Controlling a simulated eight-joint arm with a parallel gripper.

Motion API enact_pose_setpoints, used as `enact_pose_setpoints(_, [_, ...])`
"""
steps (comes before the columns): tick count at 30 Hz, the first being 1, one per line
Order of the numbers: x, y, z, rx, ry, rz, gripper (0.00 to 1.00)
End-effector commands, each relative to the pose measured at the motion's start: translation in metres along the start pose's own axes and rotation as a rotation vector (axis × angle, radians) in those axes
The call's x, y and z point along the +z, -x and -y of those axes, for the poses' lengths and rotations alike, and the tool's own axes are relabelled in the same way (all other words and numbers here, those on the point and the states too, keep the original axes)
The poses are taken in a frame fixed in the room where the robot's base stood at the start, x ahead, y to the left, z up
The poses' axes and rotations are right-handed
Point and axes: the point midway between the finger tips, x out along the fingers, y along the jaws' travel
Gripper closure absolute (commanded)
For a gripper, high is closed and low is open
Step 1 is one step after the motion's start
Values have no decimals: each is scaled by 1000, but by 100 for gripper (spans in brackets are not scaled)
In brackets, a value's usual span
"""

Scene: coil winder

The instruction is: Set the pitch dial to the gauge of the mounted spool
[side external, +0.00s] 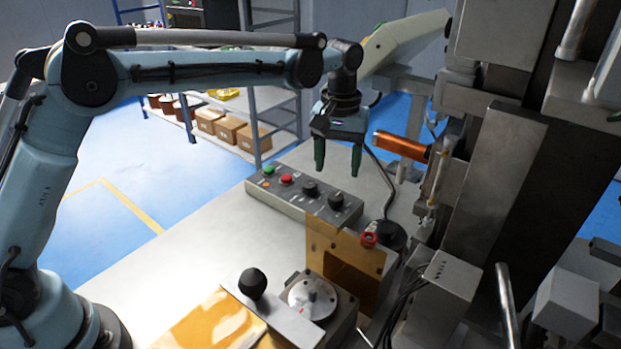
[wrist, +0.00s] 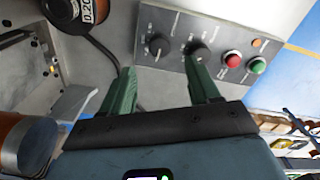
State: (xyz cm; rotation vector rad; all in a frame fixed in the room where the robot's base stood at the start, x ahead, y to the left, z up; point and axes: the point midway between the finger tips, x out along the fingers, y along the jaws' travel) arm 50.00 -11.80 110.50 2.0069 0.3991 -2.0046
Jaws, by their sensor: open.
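My gripper (side external: 338,170) hangs open and empty above the grey control panel (side external: 290,196), fingers pointing down. In the wrist view its green fingers (wrist: 158,65) reach toward two black knobs, a left one (wrist: 158,46) and a right one (wrist: 198,50); contact cannot be told. A silver round dial (side external: 304,290) with a red mark stands at the front; its scale is unreadable. I cannot tell which control is the pitch dial. A copper-coloured spool (side external: 402,147) sits on the machine at right, its gauge unreadable. A tag (wrist: 93,10) seems to end in "20", partly cut off.
Red (side external: 286,179) and green (side external: 268,169) buttons sit beside the knobs. The winder column (side external: 495,190) blocks the right. The bench left of the panel is clear.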

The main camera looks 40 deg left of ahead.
Motion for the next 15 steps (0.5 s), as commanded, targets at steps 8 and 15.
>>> enact_pose_setpoints(8, [0, 38, 0, 0, 0, -1, 39])
enact_pose_setpoints(15, [0, 48, 0, 0, 0, -1, 39])
